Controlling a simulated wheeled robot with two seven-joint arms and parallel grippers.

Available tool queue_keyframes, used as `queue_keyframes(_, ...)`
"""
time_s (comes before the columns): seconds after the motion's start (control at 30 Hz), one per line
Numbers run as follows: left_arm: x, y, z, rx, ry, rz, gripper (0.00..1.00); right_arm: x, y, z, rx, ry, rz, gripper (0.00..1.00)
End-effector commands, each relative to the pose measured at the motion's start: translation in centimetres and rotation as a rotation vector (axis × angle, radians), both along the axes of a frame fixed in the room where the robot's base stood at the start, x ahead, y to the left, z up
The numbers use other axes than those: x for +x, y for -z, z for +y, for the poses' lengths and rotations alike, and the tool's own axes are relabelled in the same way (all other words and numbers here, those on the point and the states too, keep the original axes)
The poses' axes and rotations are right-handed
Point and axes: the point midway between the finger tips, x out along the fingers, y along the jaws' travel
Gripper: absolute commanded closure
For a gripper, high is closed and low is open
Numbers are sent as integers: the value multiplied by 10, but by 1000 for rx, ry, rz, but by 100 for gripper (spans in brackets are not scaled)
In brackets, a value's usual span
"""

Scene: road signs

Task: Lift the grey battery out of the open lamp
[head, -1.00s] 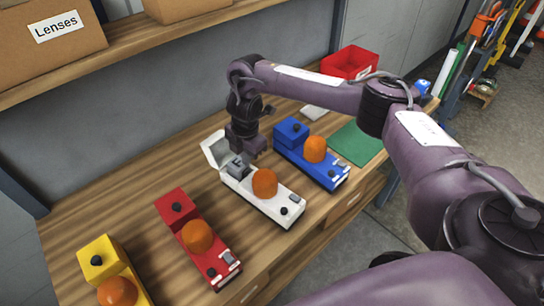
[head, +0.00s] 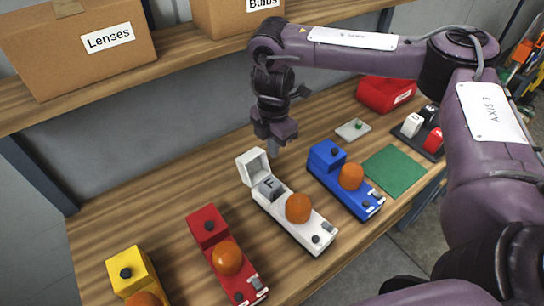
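The open lamp is the white one (head: 290,222) in the middle of the bench, with an orange dome on top and its lid (head: 252,166) tipped up at the far end. The grey battery (head: 269,187), marked with an F, sits in the compartment beside the raised lid. My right gripper (head: 274,150) points down just above and behind the battery in the picture, apart from it. Its fingers overlap from this side, so their opening does not show; nothing is seen in them. My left gripper is out of view.
A blue lamp (head: 340,186) stands close on the right; red (head: 220,256) and yellow (head: 130,275) lamps stand to the left. Further right are a green mat (head: 394,172), a light grey plate (head: 353,130), a red bin (head: 386,95) and a black tray with small blocks. A shelf with boxes runs above.

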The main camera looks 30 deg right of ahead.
Motion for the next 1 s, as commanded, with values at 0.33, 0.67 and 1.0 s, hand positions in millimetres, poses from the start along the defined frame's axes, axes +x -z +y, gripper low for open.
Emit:
queue_keyframes(0.33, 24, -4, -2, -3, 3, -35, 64, -1, -13, 0, 0, -2, 2, 100)
queue_keyframes(0.67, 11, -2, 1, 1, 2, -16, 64, 0, -14, 0, 0, -2, 1, 81)
queue_keyframes(1.0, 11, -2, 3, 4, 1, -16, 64, 0, -14, 0, 0, -2, 1, 37)
